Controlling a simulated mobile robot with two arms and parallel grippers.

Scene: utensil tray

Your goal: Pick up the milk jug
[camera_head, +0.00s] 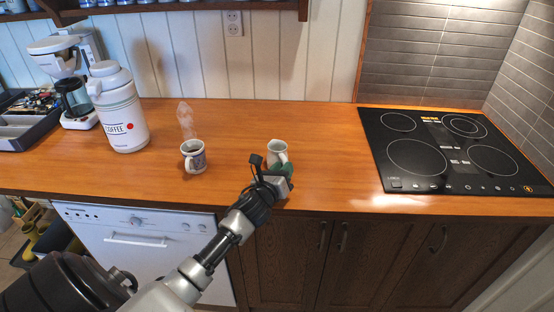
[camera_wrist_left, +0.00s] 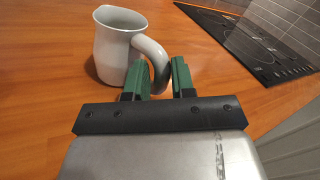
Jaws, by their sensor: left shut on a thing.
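The milk jug (camera_head: 277,150) is small, pale grey-white and has a spout. It stands upright on the wooden counter, right of the steaming mug. In the left wrist view the jug (camera_wrist_left: 119,45) shows with its handle (camera_wrist_left: 155,62) between the green fingers of my left gripper (camera_wrist_left: 160,78). In the head view my left gripper (camera_head: 280,170) is at the jug's near side, by the counter's front edge, and partly hides its lower part. The gripper is shut on the handle. My right gripper is not in view.
A steaming patterned mug (camera_head: 194,157) stands left of the jug. A white coffee flask (camera_head: 119,108), a coffee maker (camera_head: 66,75) and a grey utensil tray (camera_head: 22,130) are further left. A black cooktop (camera_head: 455,150) lies to the right. The counter (camera_head: 320,140) between jug and cooktop is clear.

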